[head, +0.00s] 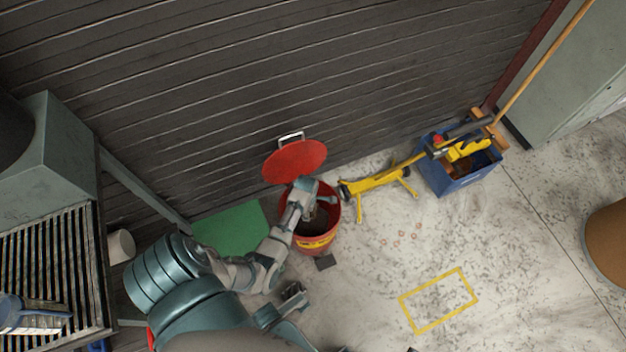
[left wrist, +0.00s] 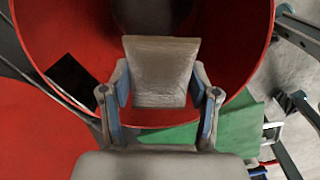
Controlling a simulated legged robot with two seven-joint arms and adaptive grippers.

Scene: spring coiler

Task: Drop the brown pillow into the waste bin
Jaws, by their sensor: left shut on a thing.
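The brown pillow (left wrist: 160,72) is small and grey-brown in the left wrist view. It is gripped between the two fingers of my left gripper (left wrist: 160,100), with the red bin's inside behind it. The red waste bin (head: 316,243) stands on the floor with its round red lid (head: 294,161) raised towards the wall. In the head view my left gripper (head: 312,212) is at the bin's mouth, and the pillow is hard to make out there. A grey jointed part of mine near the bottom may be my right gripper (head: 292,297); its jaws are unclear.
A green mat (head: 228,230) lies left of the bin. A yellow stand (head: 382,182) and a blue crate (head: 460,184) with tools are to its right. A slatted metal rack (head: 50,255) is at the left. Floor around a yellow taped rectangle (head: 438,300) is clear.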

